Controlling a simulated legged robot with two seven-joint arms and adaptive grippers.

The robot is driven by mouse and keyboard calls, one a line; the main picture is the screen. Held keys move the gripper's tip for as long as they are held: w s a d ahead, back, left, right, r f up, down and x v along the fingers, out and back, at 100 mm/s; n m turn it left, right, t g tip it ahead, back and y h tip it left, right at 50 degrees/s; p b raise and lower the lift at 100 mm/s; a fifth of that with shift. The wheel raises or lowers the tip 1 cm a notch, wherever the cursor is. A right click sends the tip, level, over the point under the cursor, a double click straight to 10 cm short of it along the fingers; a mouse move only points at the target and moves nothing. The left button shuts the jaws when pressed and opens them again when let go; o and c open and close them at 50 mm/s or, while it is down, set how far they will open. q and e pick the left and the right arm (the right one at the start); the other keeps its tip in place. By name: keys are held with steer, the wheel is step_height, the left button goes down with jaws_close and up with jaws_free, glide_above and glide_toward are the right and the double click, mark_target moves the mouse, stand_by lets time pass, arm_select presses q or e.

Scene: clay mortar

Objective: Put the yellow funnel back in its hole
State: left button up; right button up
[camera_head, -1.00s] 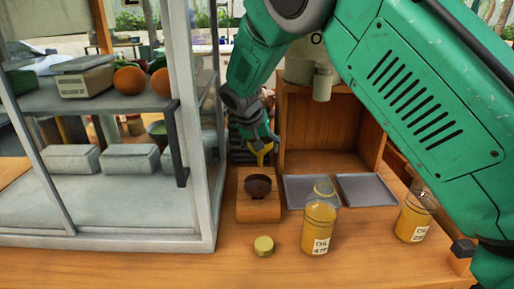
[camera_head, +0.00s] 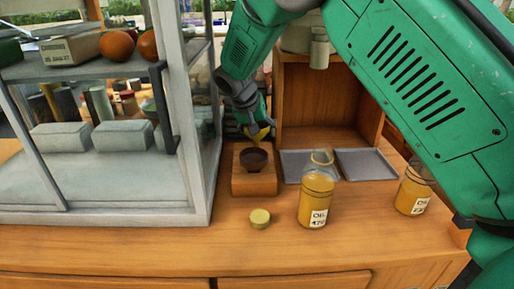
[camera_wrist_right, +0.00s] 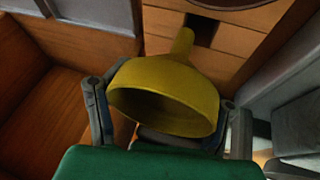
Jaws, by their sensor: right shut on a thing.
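The yellow funnel (camera_wrist_right: 165,95) is in my right gripper (camera_head: 259,126). In the right wrist view one finger is on each side of its wide cup, and its spout points up the picture. The spout tip is near a dark square hole (camera_wrist_right: 201,30) in the wooden block; I cannot tell whether it touches. In the head view the funnel (camera_head: 258,134) shows small, just behind and above the wooden block (camera_head: 254,185). That block holds a dark bowl (camera_head: 253,160), which hides the hole there. My left gripper is not in view.
A glass-sided cabinet (camera_head: 190,120) stands close on the left. An open wooden box (camera_head: 325,110) is on the right, with two grey trays (camera_head: 365,164) before it. Oil bottles (camera_head: 317,200) and a yellow lid (camera_head: 260,218) stand in front.

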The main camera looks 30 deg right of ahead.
mark_target(247, 125)
steer(key=shift+a+r+p, duration=0.2)
steer(key=shift+a+r, duration=0.1)
steer(key=shift+a, duration=0.5)
steer(key=shift+a+r+p, duration=0.2)
steer(key=shift+a+r, duration=0.05)
steer(key=shift+a, duration=0.5)
steer(key=shift+d+f, duration=0.25)
steer(key=shift+d, duration=0.45)
steer(key=shift+a+r, duration=0.15)
steer(key=shift+a, duration=0.5)
steer(key=shift+d+f, duration=0.25)
steer(key=shift+d, duration=0.25)
steer(key=shift+d+f, duration=0.2)
steer(key=shift+d, duration=0.25)
steer(key=shift+a, duration=0.5)
steer(key=shift+x, duration=0.9)
steer(key=shift+s+f, duration=0.15)
steer(key=shift+a, duration=0.15)
steer(key=shift+d+f, duration=0.2)
steer(key=shift+f, duration=0.05)
